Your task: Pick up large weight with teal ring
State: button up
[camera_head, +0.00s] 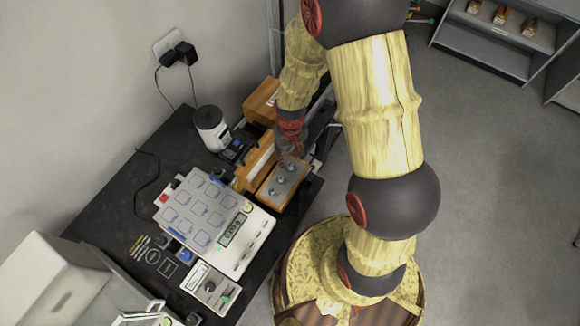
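An open wooden box (262,199) on the black table holds several grey metal weights (280,178) in a pale tray. They are small in this view, and I cannot make out a teal ring on any of them. My gripper (289,157) points down at the far end of this box, close to the weights there, and partly hides them. Its fingers are too small and dark to tell whether they are open or shut, or whether they touch a weight.
A white device with square pads (190,207) and a display stands left of the box. A wooden case (262,101) and a white cylindrical device (211,129) stand behind. A small panel with a green part (211,287) lies at the front.

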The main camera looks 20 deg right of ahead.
aim_at(290, 164)
notch_tip(290, 164, down, 5)
jog(key=shift+a+r, duration=0.1)
jog(key=shift+r, duration=0.1)
jog(key=shift+c, duration=0.4)
grip_shut()
dwell(0.3)
